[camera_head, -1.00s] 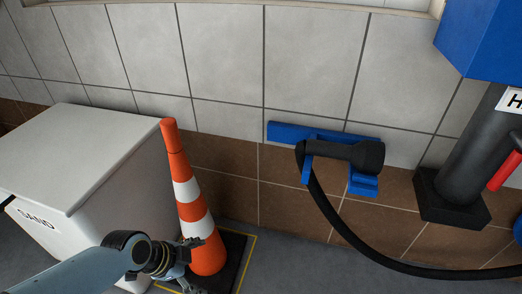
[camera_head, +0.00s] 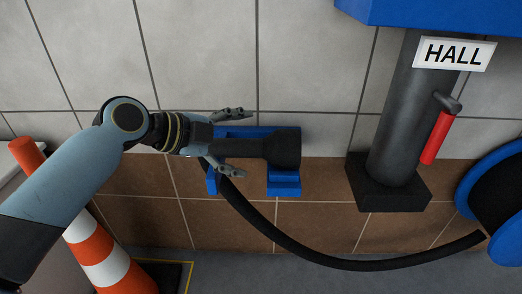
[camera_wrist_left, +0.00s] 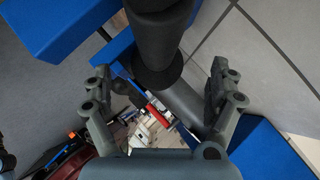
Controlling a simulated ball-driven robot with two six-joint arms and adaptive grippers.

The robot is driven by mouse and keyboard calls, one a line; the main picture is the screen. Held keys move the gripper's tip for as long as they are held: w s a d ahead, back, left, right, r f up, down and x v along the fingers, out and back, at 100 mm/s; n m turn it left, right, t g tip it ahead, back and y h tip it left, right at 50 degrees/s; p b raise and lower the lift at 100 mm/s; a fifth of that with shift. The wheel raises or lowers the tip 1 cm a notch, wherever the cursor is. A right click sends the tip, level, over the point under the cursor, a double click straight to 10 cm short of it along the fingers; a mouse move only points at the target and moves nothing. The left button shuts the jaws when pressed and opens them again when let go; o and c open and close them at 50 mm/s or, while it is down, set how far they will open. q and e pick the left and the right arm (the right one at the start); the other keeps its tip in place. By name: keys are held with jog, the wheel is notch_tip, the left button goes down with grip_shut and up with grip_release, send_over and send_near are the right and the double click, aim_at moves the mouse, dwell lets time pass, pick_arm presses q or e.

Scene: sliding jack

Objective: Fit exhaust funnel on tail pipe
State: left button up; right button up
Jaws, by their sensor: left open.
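The black exhaust funnel (camera_head: 284,149) lies level on a blue wall bracket (camera_head: 284,182), its wide end to the right. A black hose (camera_head: 285,236) hangs from its left end. My left gripper (camera_head: 238,143) is open at the funnel's narrow left part, one finger above and one below it in the picture. In the left wrist view, the dark funnel (camera_wrist_left: 157,40) stands between the two spread fingers; contact cannot be told. My right gripper is not in view. I cannot make out a tail pipe.
A dark grey post (camera_head: 402,115) with a red handle (camera_head: 436,138) and a HALL sign (camera_head: 455,53) stands to the right. A blue reel (camera_head: 497,205) is at the right edge. An orange-white cone (camera_head: 100,255) stands below my left arm. The tiled wall is close behind.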

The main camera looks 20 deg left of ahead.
aim_at(251, 147)
pick_arm(q)
jog(key=b+x, duration=0.1)
jog(key=x, duration=0.3)
jog(key=shift+s+d+f, duration=0.15)
jog(key=shift+d, duration=0.05)
jog(key=shift+w+d+f, duration=0.15)
jog(key=shift+w+d, duration=0.1)
jog(key=shift+w, duration=0.05)
grip_shut()
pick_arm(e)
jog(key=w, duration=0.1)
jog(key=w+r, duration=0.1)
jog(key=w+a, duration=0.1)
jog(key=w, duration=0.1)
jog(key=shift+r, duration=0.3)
